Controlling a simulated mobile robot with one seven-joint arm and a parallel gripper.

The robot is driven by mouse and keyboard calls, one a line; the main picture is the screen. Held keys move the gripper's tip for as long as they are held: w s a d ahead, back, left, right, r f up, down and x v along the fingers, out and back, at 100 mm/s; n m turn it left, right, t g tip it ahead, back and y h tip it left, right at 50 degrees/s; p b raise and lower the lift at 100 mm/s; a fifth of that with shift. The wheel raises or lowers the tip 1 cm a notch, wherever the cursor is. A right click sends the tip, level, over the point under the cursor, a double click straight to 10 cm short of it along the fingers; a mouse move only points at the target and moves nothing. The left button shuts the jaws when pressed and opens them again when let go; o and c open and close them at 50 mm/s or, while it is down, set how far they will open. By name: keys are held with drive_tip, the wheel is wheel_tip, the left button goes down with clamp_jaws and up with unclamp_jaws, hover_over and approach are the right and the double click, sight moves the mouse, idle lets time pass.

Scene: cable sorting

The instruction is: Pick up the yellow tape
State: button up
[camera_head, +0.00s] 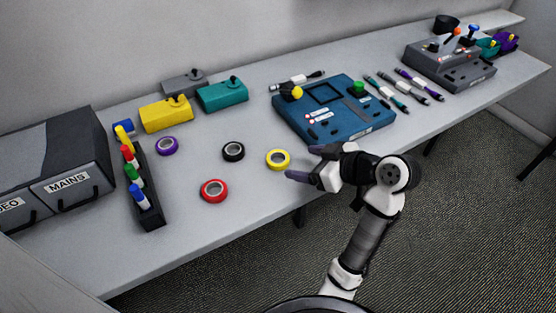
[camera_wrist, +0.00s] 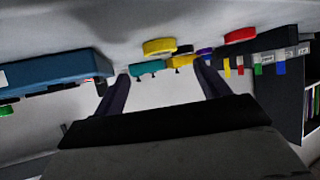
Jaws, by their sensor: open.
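The yellow tape (camera_head: 278,167) is a ring lying flat on the grey table near its front edge. In the wrist view the yellow tape (camera_wrist: 160,48) shows edge-on, ahead of and between the fingers. My gripper (camera_head: 304,163) is open and empty, just right of the tape in the head view, with its fingers pointing toward it. The wrist view shows my gripper's two dark fingers (camera_wrist: 162,74) spread wide, with a gap between them and the tape.
A black tape (camera_head: 233,158), a red tape (camera_head: 213,198) and a purple tape (camera_head: 168,152) lie further left. A blue console (camera_head: 345,127) stands behind my gripper. A marker holder (camera_head: 148,205) and drawer unit (camera_head: 60,160) stand at the left. Bare table surrounds the yellow tape.

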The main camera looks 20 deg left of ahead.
sight(273, 156)
drive_tip(key=p+x, duration=0.2)
drive_tip(key=x, duration=0.5)
drive_tip(key=shift+a+r, duration=0.1)
drive_tip(key=shift+r, duration=0.1)
drive_tip(key=shift+w+a+f, duration=0.15)
drive_tip(key=shift+a+f, duration=0.15)
drive_tip(key=shift+a, duration=0.05)
drive_tip(key=c, duration=1)
drive_tip(key=shift+c, duration=0.2)
drive_tip(key=shift+r, duration=0.15)
